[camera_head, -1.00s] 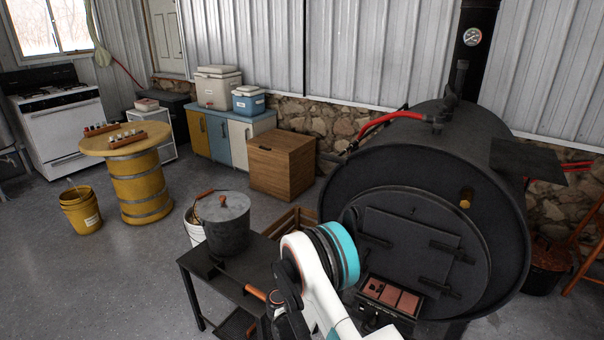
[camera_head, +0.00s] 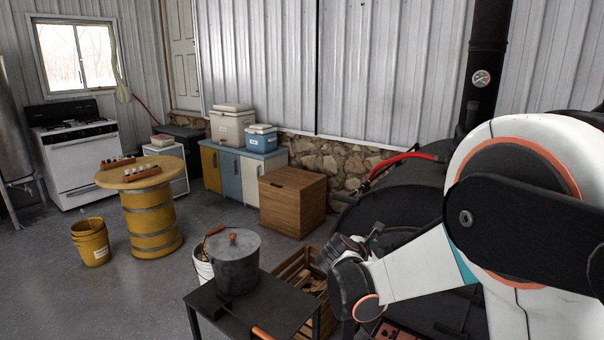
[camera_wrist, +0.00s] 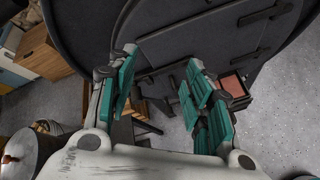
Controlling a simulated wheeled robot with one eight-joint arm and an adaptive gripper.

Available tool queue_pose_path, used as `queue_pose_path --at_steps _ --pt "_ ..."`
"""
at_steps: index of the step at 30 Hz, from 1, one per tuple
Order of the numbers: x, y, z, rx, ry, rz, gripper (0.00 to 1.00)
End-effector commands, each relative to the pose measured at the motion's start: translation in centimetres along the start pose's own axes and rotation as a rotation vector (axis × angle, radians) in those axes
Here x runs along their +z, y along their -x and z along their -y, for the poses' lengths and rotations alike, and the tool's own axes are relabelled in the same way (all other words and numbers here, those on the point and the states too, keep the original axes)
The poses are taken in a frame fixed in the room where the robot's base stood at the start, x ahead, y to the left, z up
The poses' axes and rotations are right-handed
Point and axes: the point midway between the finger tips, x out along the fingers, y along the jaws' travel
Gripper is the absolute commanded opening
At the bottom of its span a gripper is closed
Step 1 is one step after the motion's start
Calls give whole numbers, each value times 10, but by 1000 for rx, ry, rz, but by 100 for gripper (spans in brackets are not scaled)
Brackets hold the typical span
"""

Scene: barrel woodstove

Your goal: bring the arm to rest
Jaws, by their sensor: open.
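My arm is white with black joints and fills the right side of the head view. My gripper (camera_wrist: 157,85) shows in the wrist view with its two teal-padded fingers apart and nothing between them. It hangs in front of the dark barrel stove (camera_wrist: 80,40). In the head view my arm hides most of the stove (camera_head: 415,185), and the gripper's fingers cannot be made out clearly there.
A dark metal table (camera_head: 205,303) with a lidded pot (camera_head: 236,268) stands left of my arm. A wooden crate (camera_head: 290,268) is behind it. A yellow spool table (camera_head: 150,215) and yellow bucket (camera_head: 91,243) are farther left. Floor between is clear.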

Motion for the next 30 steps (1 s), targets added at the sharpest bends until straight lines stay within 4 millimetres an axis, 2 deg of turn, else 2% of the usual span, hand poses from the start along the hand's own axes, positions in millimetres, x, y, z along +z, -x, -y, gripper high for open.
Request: queue_pose_path --at_steps 1,6,15,22,30 --pt "12 12 8 -12 -72 -22 46" --pt "37 47 32 -56 -329 -99 46" --pt "66 113 83 -160 -788 -215 46" --pt "73 164 128 -263 -1141 -289 46" --pt "65 220 182 -411 -1553 -355 46"
